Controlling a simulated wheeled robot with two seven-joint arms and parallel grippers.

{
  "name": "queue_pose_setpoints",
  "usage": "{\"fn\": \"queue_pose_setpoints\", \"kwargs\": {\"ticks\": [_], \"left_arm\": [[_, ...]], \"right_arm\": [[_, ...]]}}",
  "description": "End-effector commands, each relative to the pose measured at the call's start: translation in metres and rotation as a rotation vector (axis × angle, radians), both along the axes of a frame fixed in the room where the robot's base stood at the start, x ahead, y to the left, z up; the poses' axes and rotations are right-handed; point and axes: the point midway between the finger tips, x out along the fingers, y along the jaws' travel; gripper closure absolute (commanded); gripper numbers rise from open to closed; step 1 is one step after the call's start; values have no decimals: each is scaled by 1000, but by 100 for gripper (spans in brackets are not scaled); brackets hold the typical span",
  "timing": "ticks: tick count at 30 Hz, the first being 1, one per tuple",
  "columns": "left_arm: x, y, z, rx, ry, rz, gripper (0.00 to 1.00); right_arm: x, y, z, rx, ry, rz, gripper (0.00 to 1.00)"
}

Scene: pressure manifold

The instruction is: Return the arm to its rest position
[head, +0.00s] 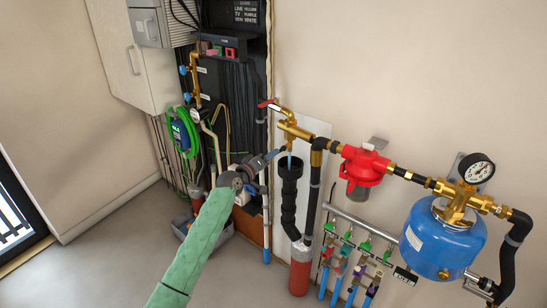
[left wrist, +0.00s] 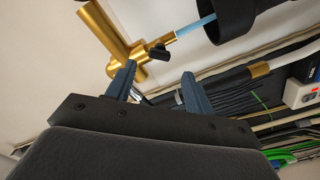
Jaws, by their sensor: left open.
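My left arm, in a green sleeve, reaches up from the bottom of the head view. Its gripper (head: 274,155) is beside the brass valve (head: 292,130) with the red handle (head: 268,104), left of the black drain pipe (head: 290,200). In the left wrist view the gripper (left wrist: 157,78) is open, with two dark blue fingers apart and nothing clearly held between them. The brass valve body (left wrist: 112,32) and a small black lever (left wrist: 157,50) lie just beyond the fingertips. A light blue stream or tube (left wrist: 195,25) runs from the valve toward a black opening (left wrist: 240,18). My right gripper is not in view.
A red regulator (head: 363,168), pressure gauge (head: 479,168) and blue tank (head: 440,240) line the wall at right. An open cabinet with cables and a green hose (head: 184,132) stands behind the gripper. The floor (head: 130,260) at left is clear.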

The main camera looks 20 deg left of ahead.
Motion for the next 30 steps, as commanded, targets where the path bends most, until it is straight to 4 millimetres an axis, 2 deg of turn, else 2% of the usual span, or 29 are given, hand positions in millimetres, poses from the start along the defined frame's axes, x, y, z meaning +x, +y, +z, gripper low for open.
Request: {"fn": "queue_pose_setpoints", "kwargs": {"ticks": [5, 20, 23, 30], "left_arm": [[-5, 2, 0, 1, -1, 1, 47], [-6, 1, -1, 23, -3, -3, 47], [-7, -2, -11, 90, 28, -28, 47], [-18, -5, -46, 443, 150, -71, 47]], "right_arm": [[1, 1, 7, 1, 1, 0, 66], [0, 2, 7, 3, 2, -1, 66], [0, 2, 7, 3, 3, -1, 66], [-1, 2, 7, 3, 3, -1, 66]]}}
